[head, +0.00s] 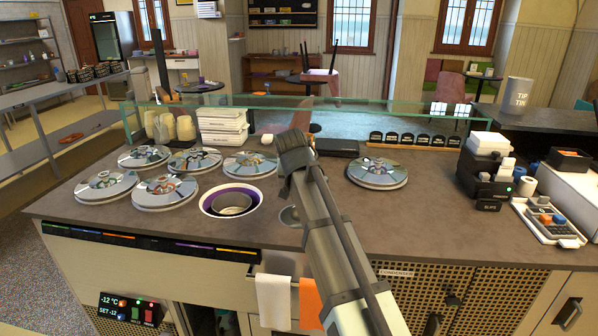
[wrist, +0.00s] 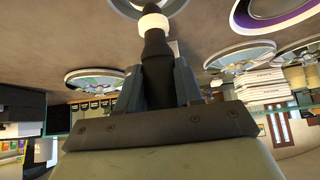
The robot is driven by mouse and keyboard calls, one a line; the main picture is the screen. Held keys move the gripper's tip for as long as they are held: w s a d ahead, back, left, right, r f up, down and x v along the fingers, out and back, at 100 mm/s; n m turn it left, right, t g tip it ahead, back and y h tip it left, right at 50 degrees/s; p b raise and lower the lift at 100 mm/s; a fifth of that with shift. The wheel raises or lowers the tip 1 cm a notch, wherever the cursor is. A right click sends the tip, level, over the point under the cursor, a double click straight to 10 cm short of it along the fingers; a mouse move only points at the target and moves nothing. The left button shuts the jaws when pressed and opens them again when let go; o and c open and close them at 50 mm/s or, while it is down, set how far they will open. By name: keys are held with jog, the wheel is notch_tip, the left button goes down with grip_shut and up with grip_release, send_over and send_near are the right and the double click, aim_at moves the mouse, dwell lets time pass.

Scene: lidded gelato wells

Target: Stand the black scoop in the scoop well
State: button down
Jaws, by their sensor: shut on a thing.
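My gripper (wrist: 158,78) is shut on the black scoop (wrist: 156,50), with one finger on each side of its dark handle. A white collar and a pale metal part show beyond the handle at the top edge of the wrist view. A round metal rim, seemingly the scoop well (head: 289,216), lies in the counter beside my arm in the head view, partly hidden by it. The scoop points toward this rim. I cannot tell whether its end is inside or above it. In the head view my arm hides the scoop and the fingertips.
An open purple-rimmed well (head: 231,201) is left of the metal rim. Several lidded wells (head: 165,192) fill the counter's left, and one lid (head: 378,173) lies to the right. Stacked white tubs (head: 222,125) and a glass guard stand behind.

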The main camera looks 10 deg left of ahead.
notch_tip(320, 180, down, 4)
jog(key=shift+w+f, duration=0.1)
jog(key=shift+w+f+g, duration=0.25)
jog(key=shift+f+g, duration=0.05)
jog(key=shift+f, duration=0.05)
jog(key=shift+w+f+g, duration=0.25)
jog(key=shift+f+g, duration=0.05)
jog(key=shift+f, duration=0.45)
jog(key=shift+w+f+g, duration=0.25)
jog(key=shift+f+g, duration=0.05)
jog(key=shift+f, duration=0.45)
jog(key=c, duration=0.7)
grip_release()
jog(key=shift+o, duration=0.2)
